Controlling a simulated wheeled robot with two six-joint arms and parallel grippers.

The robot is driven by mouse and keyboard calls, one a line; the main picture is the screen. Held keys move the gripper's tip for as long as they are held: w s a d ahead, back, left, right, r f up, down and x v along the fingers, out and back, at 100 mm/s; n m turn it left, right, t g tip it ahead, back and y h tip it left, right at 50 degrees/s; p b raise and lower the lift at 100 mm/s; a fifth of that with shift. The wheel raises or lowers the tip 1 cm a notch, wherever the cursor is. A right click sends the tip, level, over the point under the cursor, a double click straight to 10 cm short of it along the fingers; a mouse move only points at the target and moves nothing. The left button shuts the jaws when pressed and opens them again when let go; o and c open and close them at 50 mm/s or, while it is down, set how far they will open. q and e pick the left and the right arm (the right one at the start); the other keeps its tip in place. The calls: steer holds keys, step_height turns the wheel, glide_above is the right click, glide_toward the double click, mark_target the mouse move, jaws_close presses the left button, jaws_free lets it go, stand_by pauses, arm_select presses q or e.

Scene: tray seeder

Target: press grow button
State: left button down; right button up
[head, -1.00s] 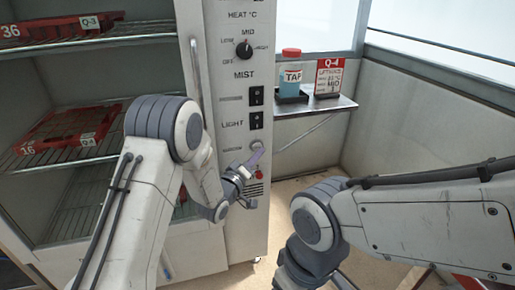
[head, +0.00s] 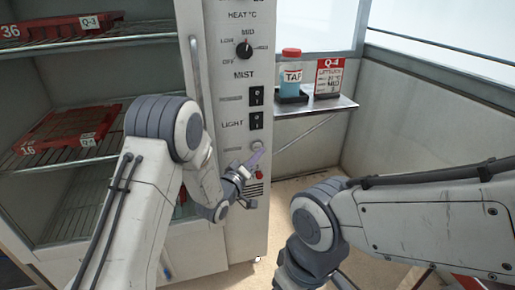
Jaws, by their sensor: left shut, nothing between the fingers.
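The control panel (head: 220,60) is on the front of the tall cabinet. It carries a heat knob (head: 244,50), a mist switch (head: 256,96), a light switch (head: 256,121) and a round pale button (head: 257,147) below them. A small red part (head: 260,174) sits lower, above vent slots. My left gripper (head: 253,160) is shut and empty, with its tips just below the round button. I cannot tell whether they touch it. The button's label is partly hidden or too small to read. My right arm is at the right; its gripper is out of view.
Cabinet shelves at the left hold red trays, one at the top (head: 62,38) and one in the middle (head: 110,113). A small wall shelf (head: 318,107) holds a blue bottle with a red cap (head: 291,77) and a red-and-white Q-4 card (head: 329,78).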

arm_select(q)
steer(key=shift+w, duration=0.15)
steer(key=shift+w+a, duration=0.15)
steer(key=shift+w, duration=0.1)
steer(key=shift+w+a, duration=0.15)
steer(key=shift+w, duration=0.35)
stand_by(0.7)
stand_by(0.3)
steer(key=shift+s+d, duration=0.3)
steer(key=shift+s, duration=0.6)
steer(key=shift+s+d+b, duration=0.2)
steer(key=shift+s+d, duration=0.05)
steer(key=shift+s, duration=0.55)
steer(key=shift+s+d+b, duration=0.15)
steer(key=shift+s+d, duration=0.1)
steer(key=shift+s, duration=0.55)
steer(key=shift+s+d+b, duration=0.2)
steer(key=shift+s+d, duration=0.05)
steer(key=shift+s, duration=0.55)
steer(key=shift+d, duration=0.1)
